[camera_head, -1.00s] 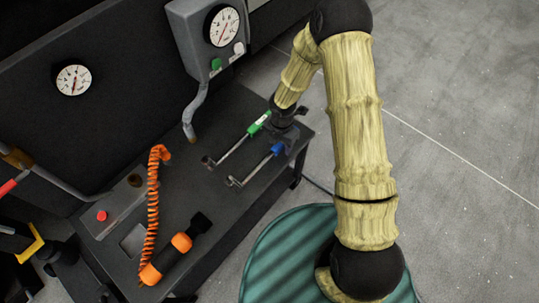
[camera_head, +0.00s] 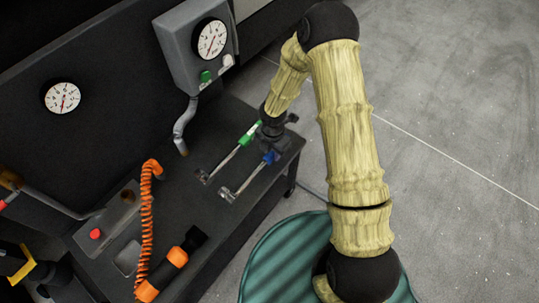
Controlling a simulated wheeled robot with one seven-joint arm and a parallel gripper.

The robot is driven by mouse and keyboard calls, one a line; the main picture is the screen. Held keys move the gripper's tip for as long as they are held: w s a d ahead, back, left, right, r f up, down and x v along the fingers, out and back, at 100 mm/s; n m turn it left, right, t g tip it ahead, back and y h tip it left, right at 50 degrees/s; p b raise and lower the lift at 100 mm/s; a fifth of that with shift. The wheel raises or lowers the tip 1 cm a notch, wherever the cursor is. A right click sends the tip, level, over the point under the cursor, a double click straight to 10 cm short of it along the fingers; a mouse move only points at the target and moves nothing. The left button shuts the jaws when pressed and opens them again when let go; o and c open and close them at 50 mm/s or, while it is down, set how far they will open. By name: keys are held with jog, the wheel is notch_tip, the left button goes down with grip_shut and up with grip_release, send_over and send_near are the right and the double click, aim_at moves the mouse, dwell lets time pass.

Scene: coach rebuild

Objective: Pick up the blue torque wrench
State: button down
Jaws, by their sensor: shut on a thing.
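The blue torque wrench (camera_head: 248,178) lies along the right part of the dark bench top, its metal head toward the lower left and its blue handle toward the upper right. My gripper (camera_head: 273,145) is at the handle end and shut on it; the jaws point down and my own wrist partly hides the fingertips. I cannot tell whether the wrench is clear of the bench top. A green-handled wrench (camera_head: 232,156) lies beside it on the left, close to my gripper.
An orange and black tool (camera_head: 170,269) with a coiled orange hose (camera_head: 147,210) lies on the bench at left. A grey gauge box (camera_head: 196,52) with a bent pipe stands behind the wrenches. A second gauge (camera_head: 62,97) is on the back panel. Open floor (camera_head: 450,130) lies right.

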notch_tip(320, 180, up, 10)
jog(key=p, duration=0.3)
jog(key=shift+f, duration=0.2)
dwell(0.3)
jog(key=shift+w+d+r+m+p, duration=0.1)
jog(key=shift+r+m+p, duration=0.2)
jog(key=shift+p, duration=0.1)
jog(key=w+d+r+m+p, duration=0.1)
jog(key=d+r+m+p, duration=0.6)
jog(key=r+m+p, duration=0.3)
jog(key=w+d+r+m+p, duration=0.1)
jog(key=d+r+m+p, duration=0.5)
jog(key=r+m+p, duration=0.5)
jog(key=m+p, duration=0.2)
jog(key=m, duration=0.4)
jog(key=shift+w+d+r+m, duration=0.25)
jog(key=shift+w+d+m, duration=0.1)
jog(key=shift+m, duration=0.05)
